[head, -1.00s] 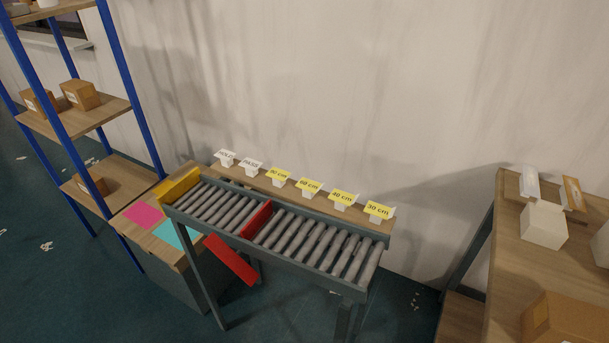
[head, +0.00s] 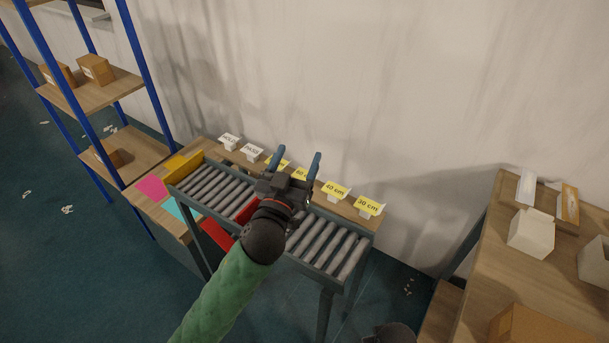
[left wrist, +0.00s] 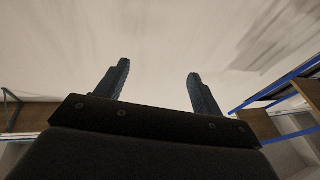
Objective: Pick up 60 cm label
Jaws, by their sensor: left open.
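The 60 cm label (head: 300,174) is a yellow card on a small white stand, on the wooden ledge behind the roller conveyor, partly hidden by my left gripper. My left gripper (head: 297,157) is open over the conveyor, its fingers pointing toward the wall. In the head view the label shows between the two fingers; I cannot tell how far apart they are in depth. In the left wrist view the open gripper (left wrist: 158,72) has nothing between its fingers, only wall behind.
The 40 cm label (head: 335,190) and 30 cm label (head: 369,207) stand to the right. Another yellow label (head: 274,163), mostly hidden, and the white PASS (head: 251,152) and HOLD (head: 229,140) labels stand to the left. The roller conveyor (head: 335,243) lies below my arm.

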